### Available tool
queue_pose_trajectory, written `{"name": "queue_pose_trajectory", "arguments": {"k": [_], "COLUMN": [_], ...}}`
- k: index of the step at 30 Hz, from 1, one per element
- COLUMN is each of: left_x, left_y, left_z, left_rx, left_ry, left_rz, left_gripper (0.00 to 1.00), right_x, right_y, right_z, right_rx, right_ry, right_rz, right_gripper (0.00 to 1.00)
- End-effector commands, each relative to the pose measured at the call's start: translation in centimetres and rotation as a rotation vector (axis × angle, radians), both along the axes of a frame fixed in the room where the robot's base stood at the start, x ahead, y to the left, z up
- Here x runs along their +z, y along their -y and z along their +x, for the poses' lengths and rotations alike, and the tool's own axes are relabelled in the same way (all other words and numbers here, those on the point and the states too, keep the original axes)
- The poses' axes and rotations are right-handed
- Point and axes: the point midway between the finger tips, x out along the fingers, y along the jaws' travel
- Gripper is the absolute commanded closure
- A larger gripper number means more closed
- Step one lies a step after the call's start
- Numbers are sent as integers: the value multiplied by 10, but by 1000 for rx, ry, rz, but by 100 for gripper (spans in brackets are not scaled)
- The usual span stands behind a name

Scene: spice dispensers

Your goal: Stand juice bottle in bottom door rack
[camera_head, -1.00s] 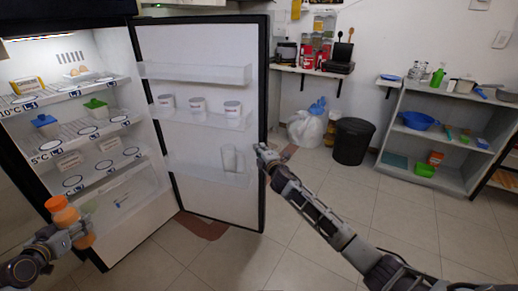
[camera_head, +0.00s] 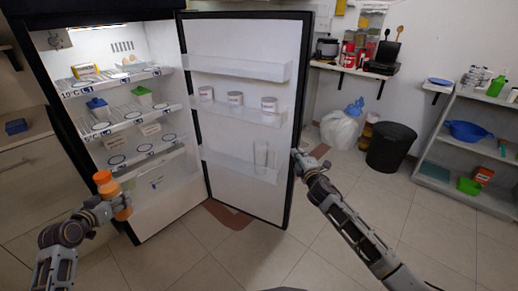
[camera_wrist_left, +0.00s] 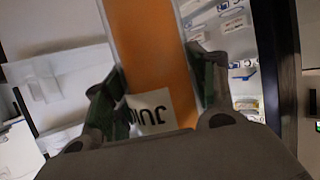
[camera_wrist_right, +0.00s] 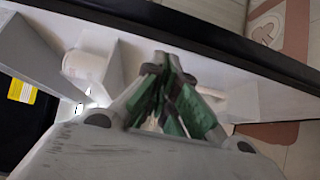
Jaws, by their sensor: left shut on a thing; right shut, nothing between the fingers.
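The orange juice bottle (camera_head: 112,193) is in my left gripper (camera_head: 108,207) at the left of the head view, slightly tilted, in front of the fridge's lower part. In the left wrist view the bottle (camera_wrist_left: 150,50) stands between the fingers, its label partly visible. The bottom door rack (camera_head: 225,164) is a clear shelf low on the open fridge door; a clear glass (camera_head: 261,155) stands toward its right end. The bottle is left of the rack, apart from it. My right gripper (camera_head: 297,156) is shut and empty at the door's outer edge; whether it touches is unclear.
The fridge door (camera_head: 250,195) is wide open. The middle door rack (camera_head: 222,112) holds 3 jars. Fridge shelves (camera_head: 125,122) at the left hold containers and marked circles. A black bin (camera_head: 391,148) and white bag (camera_head: 340,130) stand right of the door. The front floor is clear.

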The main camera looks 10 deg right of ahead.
Motion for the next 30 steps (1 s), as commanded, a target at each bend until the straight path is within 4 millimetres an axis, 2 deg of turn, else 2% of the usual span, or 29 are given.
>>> {"name": "queue_pose_trajectory", "arguments": {"k": [18, 30], "left_x": [10, 10], "left_y": [0, 0], "left_z": [0, 0], "left_rx": [1, 1], "left_ry": [4, 4], "left_rz": [1, 1], "left_gripper": [84, 84], "right_x": [-1, 0], "right_y": [6, 7], "right_z": [-43, -48], "right_rx": [-1, -1], "right_ry": [-1, 0], "right_rz": [1, 1], "right_gripper": [100, 100]}}
